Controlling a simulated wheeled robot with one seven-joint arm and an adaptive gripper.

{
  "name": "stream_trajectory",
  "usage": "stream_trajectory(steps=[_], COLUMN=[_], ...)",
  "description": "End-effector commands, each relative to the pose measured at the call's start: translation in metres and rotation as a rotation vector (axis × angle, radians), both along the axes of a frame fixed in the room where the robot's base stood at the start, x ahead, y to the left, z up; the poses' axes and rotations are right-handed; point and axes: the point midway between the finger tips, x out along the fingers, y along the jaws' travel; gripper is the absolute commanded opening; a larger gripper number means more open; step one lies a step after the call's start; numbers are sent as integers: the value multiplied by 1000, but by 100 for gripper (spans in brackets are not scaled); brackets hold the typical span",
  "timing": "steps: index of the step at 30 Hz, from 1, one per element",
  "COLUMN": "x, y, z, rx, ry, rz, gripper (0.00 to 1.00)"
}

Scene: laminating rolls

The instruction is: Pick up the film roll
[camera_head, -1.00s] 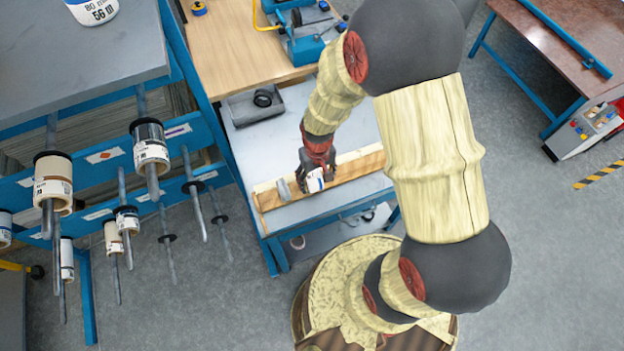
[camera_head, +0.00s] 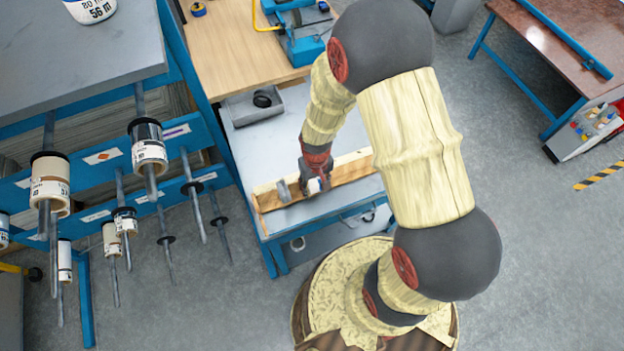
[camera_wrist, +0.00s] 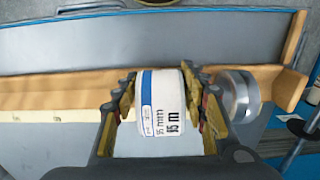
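The film roll (camera_wrist: 160,105) is white with a blue stripe and the print "15 mm" and "15 m". In the wrist view it sits between the two fingers of my gripper (camera_wrist: 164,95), one finger close against each end. Whether both fingers press on it is not clear. In the head view my gripper (camera_head: 317,181) points down over the wooden holder (camera_head: 350,171) on the grey bench, and the roll is mostly hidden by the fingers.
A clear roll (camera_wrist: 238,95) lies in the holder just right of my gripper; it also shows in the head view (camera_head: 283,190). A grey tray (camera_head: 255,104) stands behind on the bench. A blue rack (camera_head: 100,158) with rolls on pegs stands left.

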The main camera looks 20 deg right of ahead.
Motion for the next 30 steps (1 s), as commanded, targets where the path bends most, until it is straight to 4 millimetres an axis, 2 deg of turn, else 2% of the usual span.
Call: stream_trajectory(steps=[15, 23, 30], x=[0, 0, 0], y=[0, 0, 0], z=[0, 1, 18], rx=[0, 0, 0], ry=[0, 0, -2], rz=[0, 0, 0], gripper=[12, 12, 12])
